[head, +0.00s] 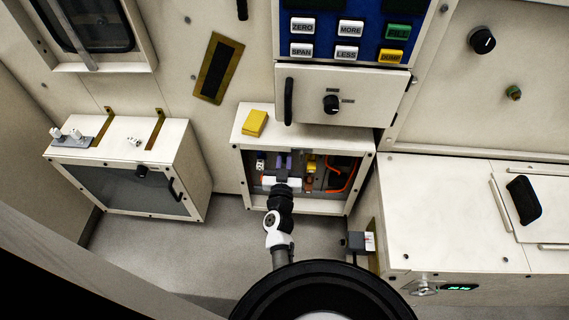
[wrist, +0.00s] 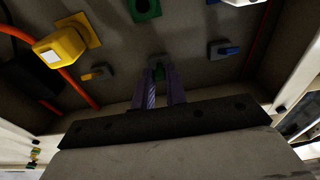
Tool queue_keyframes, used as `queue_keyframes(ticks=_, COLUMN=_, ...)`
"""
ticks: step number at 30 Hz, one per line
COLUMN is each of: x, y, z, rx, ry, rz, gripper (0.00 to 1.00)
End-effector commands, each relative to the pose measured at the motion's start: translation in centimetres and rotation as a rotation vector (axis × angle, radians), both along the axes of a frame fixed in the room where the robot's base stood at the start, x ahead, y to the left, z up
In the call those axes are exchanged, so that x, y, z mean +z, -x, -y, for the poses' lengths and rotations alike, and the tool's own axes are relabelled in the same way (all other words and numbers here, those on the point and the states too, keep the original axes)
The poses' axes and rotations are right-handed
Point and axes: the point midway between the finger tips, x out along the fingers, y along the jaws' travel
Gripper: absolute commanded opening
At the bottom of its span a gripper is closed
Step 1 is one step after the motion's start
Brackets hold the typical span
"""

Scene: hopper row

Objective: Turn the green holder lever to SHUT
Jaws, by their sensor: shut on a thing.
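The green holder lever (wrist: 158,71) is a small green piece on a grey base on the back wall of an open-fronted box, in the wrist view. My gripper (wrist: 160,88) has its two purple fingers shut on it, one on each side. The fingers hide most of the lever, and I cannot read any SHUT mark. In the head view my gripper (head: 283,160) reaches into the box, and the green lever is hidden there. A green holder (wrist: 146,8) shows at the top edge of the wrist view, in line with the lever.
The box (head: 241,139) frames my gripper closely. A yellow holder (wrist: 62,46), a yellow lever (wrist: 95,73) and a blue lever (wrist: 226,50) flank the green lever. An orange cable (wrist: 76,87) runs nearby. A yellow block (head: 254,123) lies on top of the box.

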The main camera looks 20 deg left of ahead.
Motion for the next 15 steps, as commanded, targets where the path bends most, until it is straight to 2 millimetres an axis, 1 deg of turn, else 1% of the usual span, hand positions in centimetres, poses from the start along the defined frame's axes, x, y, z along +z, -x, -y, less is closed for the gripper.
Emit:
queue_keyframes(ticks=1, x=-0.74, y=-0.10, z=-0.02, rx=0.000, ry=-0.006, rz=0.016, gripper=0.00)
queue_keyframes(ticks=3, x=-0.85, y=-0.13, z=-0.02, rx=0.000, ry=-0.010, rz=0.036, gripper=0.00)
queue_keyframes(ticks=15, x=-0.46, y=-0.15, z=0.00, rx=0.000, ry=-0.032, rz=0.111, gripper=0.00)
